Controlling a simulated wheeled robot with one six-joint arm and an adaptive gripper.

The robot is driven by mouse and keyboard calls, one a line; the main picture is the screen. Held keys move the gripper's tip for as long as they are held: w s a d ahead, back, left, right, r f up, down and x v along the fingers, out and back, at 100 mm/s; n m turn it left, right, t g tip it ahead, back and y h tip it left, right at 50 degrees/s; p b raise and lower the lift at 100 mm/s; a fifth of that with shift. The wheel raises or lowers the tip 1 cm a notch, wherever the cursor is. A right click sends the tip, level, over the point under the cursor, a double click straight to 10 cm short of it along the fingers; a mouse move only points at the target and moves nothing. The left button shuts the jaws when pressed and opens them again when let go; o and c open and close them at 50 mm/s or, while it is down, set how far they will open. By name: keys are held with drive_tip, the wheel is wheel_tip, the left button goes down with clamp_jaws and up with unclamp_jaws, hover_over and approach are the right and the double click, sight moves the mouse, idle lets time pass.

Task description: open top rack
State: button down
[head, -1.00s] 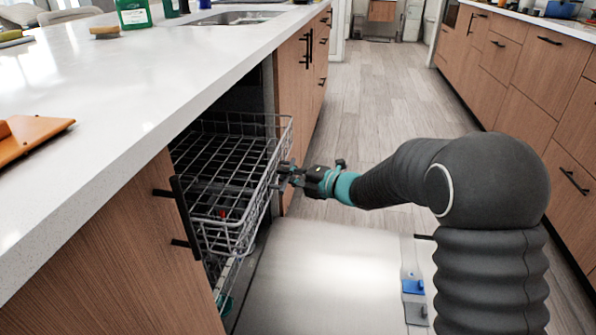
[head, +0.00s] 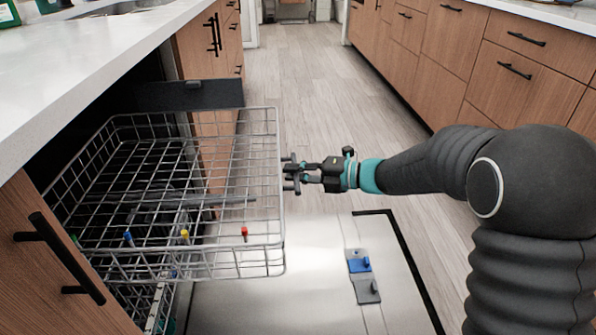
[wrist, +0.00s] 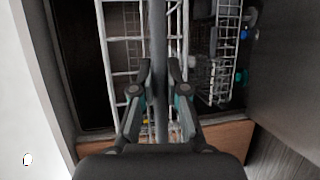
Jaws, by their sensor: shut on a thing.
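The top rack (head: 190,271) is a grey wire basket. It stands well out of the dishwasher under the counter, over the lowered door (head: 300,260). My gripper (head: 290,172) is at the rack's front side, at the right in the head view. In the wrist view my gripper (wrist: 160,78) has its two fingers on either side of a dark bar (wrist: 158,50) that runs along the rack's front, and it is shut on that bar. The rack wires (wrist: 120,50) show beyond the fingers. The inner end of the rack is partly hidden under the counter.
A lower rack (head: 150,300) shows partly beneath the top rack. The white island counter (head: 90,65) overhangs at the left. A cabinet with a black handle (head: 60,255) stands nearest at left. Free wooden floor (head: 300,90) lies between the island and right-hand cabinets.

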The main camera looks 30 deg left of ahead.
drive_tip(key=c, duration=1.4)
unclamp_jaws()
drive_tip(key=shift+c, duration=0.2)
drive_tip(key=shift+d, duration=0.1)
drive_tip(key=v, duration=1.2)
